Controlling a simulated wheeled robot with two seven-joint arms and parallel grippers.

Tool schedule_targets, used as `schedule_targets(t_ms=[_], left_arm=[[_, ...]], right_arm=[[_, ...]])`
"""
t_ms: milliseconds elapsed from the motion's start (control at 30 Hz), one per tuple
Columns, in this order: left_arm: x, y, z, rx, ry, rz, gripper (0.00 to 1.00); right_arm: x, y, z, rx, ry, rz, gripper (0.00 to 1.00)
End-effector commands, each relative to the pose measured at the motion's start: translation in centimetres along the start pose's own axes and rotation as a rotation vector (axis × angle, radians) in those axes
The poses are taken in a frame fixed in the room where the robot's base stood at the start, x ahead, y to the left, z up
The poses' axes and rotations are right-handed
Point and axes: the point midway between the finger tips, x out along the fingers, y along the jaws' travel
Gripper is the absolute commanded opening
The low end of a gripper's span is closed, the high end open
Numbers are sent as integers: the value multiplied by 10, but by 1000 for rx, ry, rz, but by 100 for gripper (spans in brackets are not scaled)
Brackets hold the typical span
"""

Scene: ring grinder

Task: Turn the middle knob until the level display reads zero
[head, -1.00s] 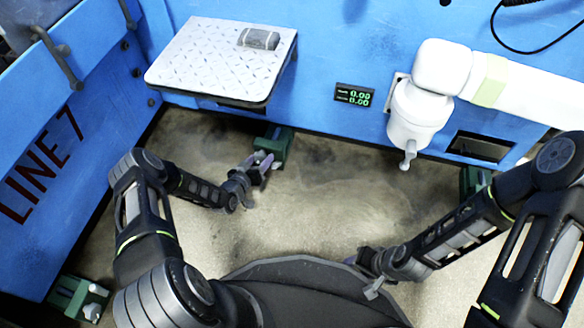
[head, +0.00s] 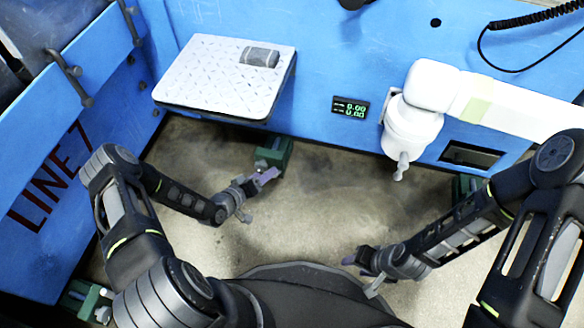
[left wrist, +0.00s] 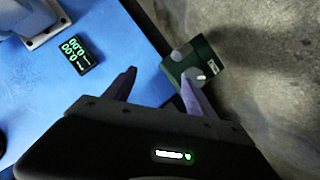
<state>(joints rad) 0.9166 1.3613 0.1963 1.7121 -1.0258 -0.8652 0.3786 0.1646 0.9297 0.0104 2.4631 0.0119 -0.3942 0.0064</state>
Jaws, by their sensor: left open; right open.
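Three green boxes stand low near the walls. The middle green box (head: 276,152) is by the back wall; its pale knob (left wrist: 201,75) shows in the left wrist view. My left gripper (head: 264,179) is open and empty, close in front of that box; in the left wrist view its fingers (left wrist: 160,88) point toward the box, one finger overlapping the box near the knob. I cannot tell whether it touches. The small black display (head: 350,107) on the blue wall shows two green lines that look like 0.00. My right gripper (head: 364,262) is open and empty, over the floor.
A white tread plate (head: 215,75) with a grey block (head: 261,57) juts from the back wall. A white pipe fitting (head: 410,125) hangs at the right. Another green box (head: 88,300) is at lower left, and one (head: 465,187) is partly behind my right arm. Open floor lies between.

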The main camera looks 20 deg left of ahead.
Motion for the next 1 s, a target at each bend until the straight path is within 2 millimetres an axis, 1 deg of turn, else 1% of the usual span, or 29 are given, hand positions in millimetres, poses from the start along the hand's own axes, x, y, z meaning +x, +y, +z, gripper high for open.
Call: schedule_targets(t_ms=[33, 267, 500, 800, 900, 1000], left_arm=[[-6, 18, -6, 0, -22, -3, 65], [-20, 65, -6, -2, -115, -33, 65], [-40, 113, -4, 0, -215, -64, 65], [-72, 167, -1, 10, -340, -107, 65], [-82, 180, 1, 11, -374, -119, 65], [-90, 190, 3, 15, -401, -128, 65]], right_arm=[[-16, -6, -2, 0, 1, 0, 44], [-49, -18, -5, 1, 2, 0, 44], [-83, -30, -8, 1, 2, 0, 44], [-123, -45, -11, 1, 2, 0, 44], [-133, -49, -12, 1, 2, 0, 44], [-140, -51, -12, 1, 2, 0, 44]])
